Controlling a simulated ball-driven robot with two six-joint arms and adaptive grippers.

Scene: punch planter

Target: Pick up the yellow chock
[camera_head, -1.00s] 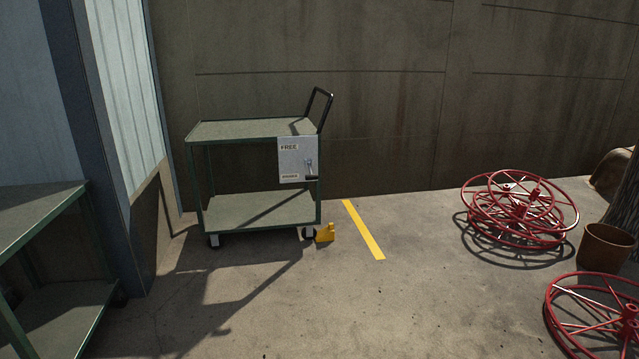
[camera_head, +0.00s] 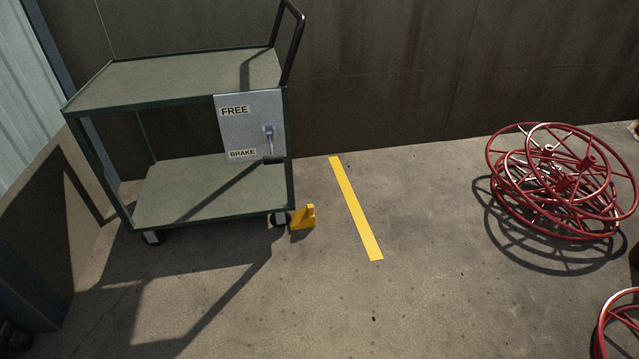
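The yellow chock (camera_head: 303,218) sits on the concrete floor at the front right wheel of the green cart (camera_head: 186,78). It is beside the wheel on its right side; whether it touches the wheel I cannot tell. The cart has two shelves, a black handle (camera_head: 291,42) and a grey panel (camera_head: 250,127) marked FREE above and BRAKE below, with a small lever. Neither of my grippers shows in the head view.
A yellow floor stripe (camera_head: 356,208) lies right of the chock. Red wheels (camera_head: 560,182) are stacked at the right, with another red wheel (camera_head: 620,325) at the lower right edge. A concrete wall (camera_head: 400,75) stands behind. The floor in front of the chock is clear.

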